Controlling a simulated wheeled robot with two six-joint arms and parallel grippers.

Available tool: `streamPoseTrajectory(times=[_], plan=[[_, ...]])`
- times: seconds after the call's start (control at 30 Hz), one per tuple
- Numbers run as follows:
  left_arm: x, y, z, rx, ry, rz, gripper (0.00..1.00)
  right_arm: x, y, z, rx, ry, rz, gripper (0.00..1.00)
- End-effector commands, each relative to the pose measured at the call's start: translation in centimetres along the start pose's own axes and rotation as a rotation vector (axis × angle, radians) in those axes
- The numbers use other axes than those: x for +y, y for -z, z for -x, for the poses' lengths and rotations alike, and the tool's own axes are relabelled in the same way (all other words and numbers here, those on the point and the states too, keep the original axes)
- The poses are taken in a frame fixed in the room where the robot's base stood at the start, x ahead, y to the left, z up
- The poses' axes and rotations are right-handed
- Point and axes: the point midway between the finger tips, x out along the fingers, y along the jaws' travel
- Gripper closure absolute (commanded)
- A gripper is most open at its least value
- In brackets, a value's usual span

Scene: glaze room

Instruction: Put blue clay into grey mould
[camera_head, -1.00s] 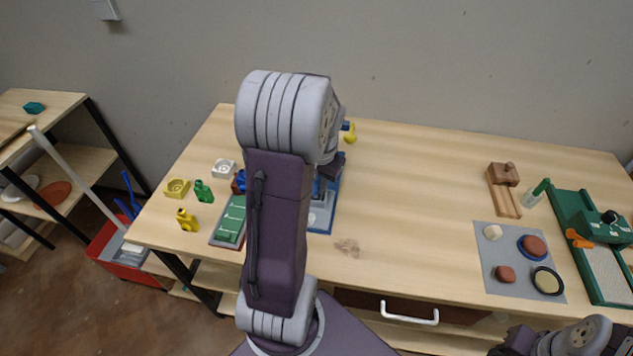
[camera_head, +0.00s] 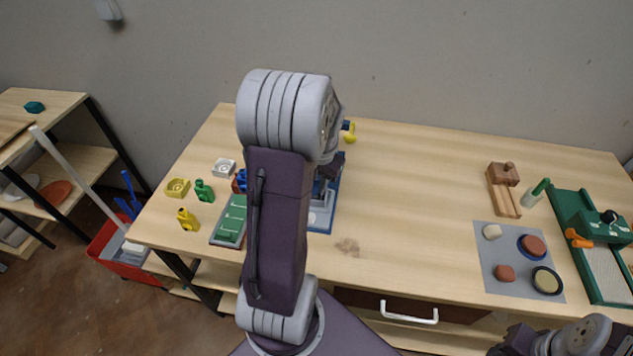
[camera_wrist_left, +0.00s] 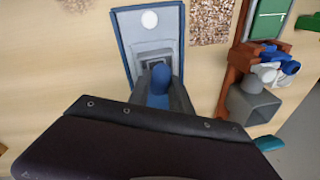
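The blue clay (camera_wrist_left: 160,86) is between the two grey fingers of my left gripper (camera_wrist_left: 161,80), which look closed on its sides. In the left wrist view, the grey mould (camera_wrist_left: 153,54) lies just beyond the fingertips, on a grey plate with a blue-edged tray (camera_wrist_left: 120,38). The fingers and clay cover the mould's near part; whether the clay touches it I cannot tell. In the head view my left gripper (camera_head: 325,182) is low over the blue tray (camera_head: 334,205), largely hidden by my arm. My right gripper (camera_head: 514,341) is at the bottom right, its fingers unclear.
A green tray (camera_head: 229,222), yellow and green bottles, and small yellow and white moulds stand left of the tray. In the left wrist view a brown rack (camera_wrist_left: 235,62) and a grey square tube (camera_wrist_left: 252,106) are close on the right. The table's middle is clear.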

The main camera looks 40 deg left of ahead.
Motion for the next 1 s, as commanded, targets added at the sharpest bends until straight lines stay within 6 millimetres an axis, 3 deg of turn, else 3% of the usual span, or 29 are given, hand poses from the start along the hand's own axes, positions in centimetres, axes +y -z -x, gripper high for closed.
streamPoseTrajectory(times=[0.97, 1.0], plan=[[0.0, -0.01, 0.01, 0.0, 0.0, 0.0, 0.77, -0.01, 0.03, 0.32, 0.0, 0.0, 0.0, 0.64], [0.0, -0.01, 0.01, 0.0, 0.0, 0.0, 0.7, -0.01, 0.03, 0.32, 0.0, 0.0, 0.0, 0.64]])
